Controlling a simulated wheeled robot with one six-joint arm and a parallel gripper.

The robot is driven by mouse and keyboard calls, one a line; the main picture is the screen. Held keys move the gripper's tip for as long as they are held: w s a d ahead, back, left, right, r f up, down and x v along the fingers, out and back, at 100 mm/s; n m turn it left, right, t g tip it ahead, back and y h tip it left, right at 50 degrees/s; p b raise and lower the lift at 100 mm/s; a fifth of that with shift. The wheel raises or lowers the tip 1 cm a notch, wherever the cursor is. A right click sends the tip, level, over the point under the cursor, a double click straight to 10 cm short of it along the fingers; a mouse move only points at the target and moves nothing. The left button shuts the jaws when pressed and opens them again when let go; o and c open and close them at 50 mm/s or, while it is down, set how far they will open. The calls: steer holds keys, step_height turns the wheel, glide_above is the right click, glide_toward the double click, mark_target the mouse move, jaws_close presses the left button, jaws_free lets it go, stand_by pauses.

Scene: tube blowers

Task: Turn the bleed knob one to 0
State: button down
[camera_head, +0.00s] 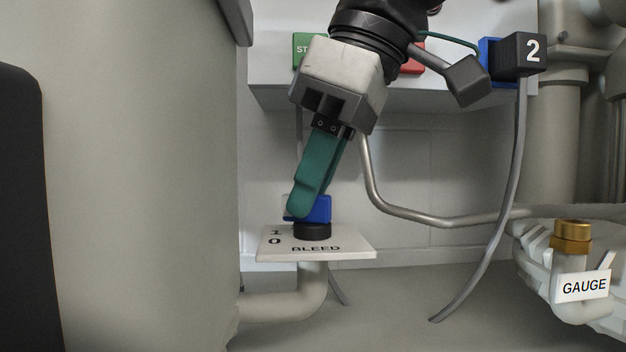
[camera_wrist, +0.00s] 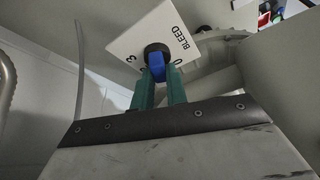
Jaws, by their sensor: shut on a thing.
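The bleed knob is a blue handle (camera_head: 320,207) on a black round base (camera_head: 312,231), set on a white plate (camera_head: 340,250) marked BLEED with numbers. In the head view "1" and "0" show at the plate's left. My gripper (camera_head: 298,208) comes down from above with green fingers, tilted, and is shut on the blue handle. In the wrist view the handle (camera_wrist: 157,66) sits between the two fingertips (camera_wrist: 158,78). The fingers partly hide the numbers there, and a "3" shows at the left. I cannot tell which number the knob points to.
A box with a green button (camera_head: 306,45), a red button (camera_head: 413,66) and a blue part with a black block marked 2 (camera_head: 519,54) is behind my arm. A GAUGE label (camera_head: 585,286) and brass fitting (camera_head: 571,236) stand right. A large grey cylinder (camera_head: 145,180) stands close at left.

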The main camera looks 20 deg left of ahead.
steer(key=c, duration=1.4)
jaws_free()
steer(key=v, duration=0.7)
steer(key=shift+r, duration=0.4)
steer(key=shift+w+d, duration=0.1)
steer(key=x, duration=0.8)
steer(key=shift+d, duration=0.1)
steer(key=shift+m, duration=0.3)
